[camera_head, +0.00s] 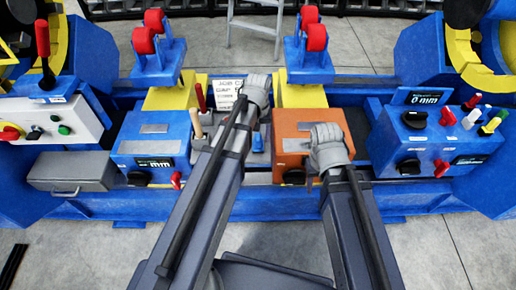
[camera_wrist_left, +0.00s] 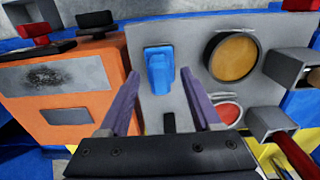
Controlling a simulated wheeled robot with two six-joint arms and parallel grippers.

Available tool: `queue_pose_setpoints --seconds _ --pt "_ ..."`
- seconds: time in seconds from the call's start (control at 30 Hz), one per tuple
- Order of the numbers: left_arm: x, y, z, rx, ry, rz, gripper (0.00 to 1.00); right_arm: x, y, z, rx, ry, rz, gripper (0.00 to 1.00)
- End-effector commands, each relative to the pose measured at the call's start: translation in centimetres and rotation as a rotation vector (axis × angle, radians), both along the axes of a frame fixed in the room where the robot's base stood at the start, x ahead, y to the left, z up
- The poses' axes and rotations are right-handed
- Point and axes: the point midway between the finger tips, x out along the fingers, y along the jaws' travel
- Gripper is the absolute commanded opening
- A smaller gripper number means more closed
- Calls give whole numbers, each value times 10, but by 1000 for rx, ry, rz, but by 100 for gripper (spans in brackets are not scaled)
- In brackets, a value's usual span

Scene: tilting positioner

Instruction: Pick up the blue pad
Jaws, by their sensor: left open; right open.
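A small blue pad (camera_wrist_left: 160,70) stands out from a grey panel (camera_wrist_left: 190,40) in the left wrist view. My left gripper (camera_wrist_left: 162,100) is open, with its two purple-grey fingers apart on either side, just short of the pad. Nothing is seen between the fingers. In the head view my left gripper (camera_head: 257,92) reaches over the middle of the bench, and its fingertips are hard to make out. My right gripper (camera_head: 328,148) is in front of the orange box, its fingers mostly hidden by its own wrist.
Blue control boxes (camera_head: 436,140) flank the middle.

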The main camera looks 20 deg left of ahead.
Motion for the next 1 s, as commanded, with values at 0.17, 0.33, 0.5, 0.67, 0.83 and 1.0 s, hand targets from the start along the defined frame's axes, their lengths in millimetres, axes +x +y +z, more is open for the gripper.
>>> queue_pose_setpoints --seconds 0.17,0.33,0.5,0.67,0.83,1.0 --pt "0 0 -10 0 0 0 65 0 0 -10 0 0 0 50" --pt "0 0 -9 0 0 0 65 0 0 -9 0 0 0 50" --pt "0 0 -9 0 0 0 46 0 0 -9 0 0 0 50" --pt "0 0 -9 0 0 0 28 0 0 -9 0 0 0 50" --pt "0 0 -9 0 0 0 9 0 0 -9 0 0 0 50" --pt "0 0 -9 0 0 0 0 0 0 -9 0 0 0 50"
